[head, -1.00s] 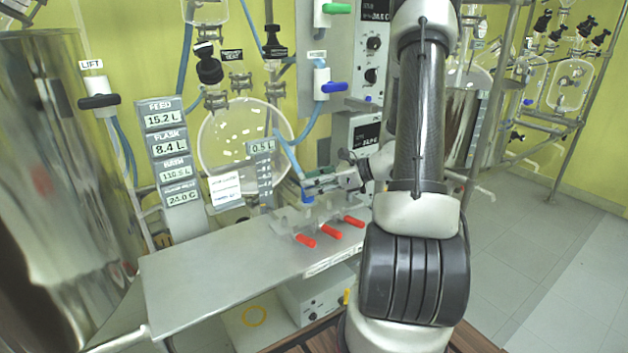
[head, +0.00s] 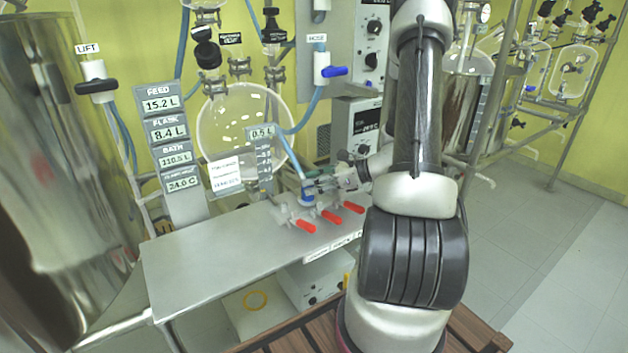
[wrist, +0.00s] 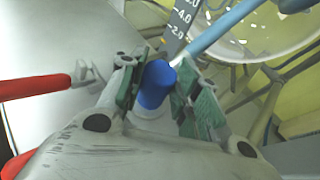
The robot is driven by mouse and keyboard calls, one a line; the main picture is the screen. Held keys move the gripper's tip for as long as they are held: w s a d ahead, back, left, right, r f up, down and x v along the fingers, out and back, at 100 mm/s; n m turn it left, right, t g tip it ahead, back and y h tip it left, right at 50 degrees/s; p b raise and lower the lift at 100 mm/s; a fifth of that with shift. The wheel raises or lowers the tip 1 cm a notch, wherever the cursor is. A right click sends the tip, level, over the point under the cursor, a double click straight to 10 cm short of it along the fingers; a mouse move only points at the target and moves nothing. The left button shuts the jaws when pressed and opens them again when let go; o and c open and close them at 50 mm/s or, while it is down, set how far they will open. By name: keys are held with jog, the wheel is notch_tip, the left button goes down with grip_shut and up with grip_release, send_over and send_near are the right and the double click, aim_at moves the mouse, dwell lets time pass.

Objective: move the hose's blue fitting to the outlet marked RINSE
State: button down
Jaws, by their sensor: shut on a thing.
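The blue fitting (head: 307,198) is at the end of the light blue hose (head: 291,155), over the row of outlets (head: 284,213) on the metal shelf. My gripper (head: 313,187) reaches it from the right and is shut on it. In the wrist view the fitting (wrist: 157,84) sits upright between the green-padded fingertips (wrist: 160,90). A pale stub (wrist: 150,113) shows just below it; I cannot tell whether the fitting is seated on it. The outlets have red handles (head: 331,216). Their labels on the shelf's front edge are too small to read, so I cannot tell which is RINSE.
A display post (head: 167,130) and a round glass vessel (head: 222,115) stand behind the shelf (head: 205,262). A large metal vessel (head: 50,180) is at left. The shelf's left part is clear.

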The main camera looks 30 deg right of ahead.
dwell(0.4)
jog(key=c, duration=0.9)
grip_release()
jog(key=shift+c, duration=0.2)
jog(key=v, duration=1.2)
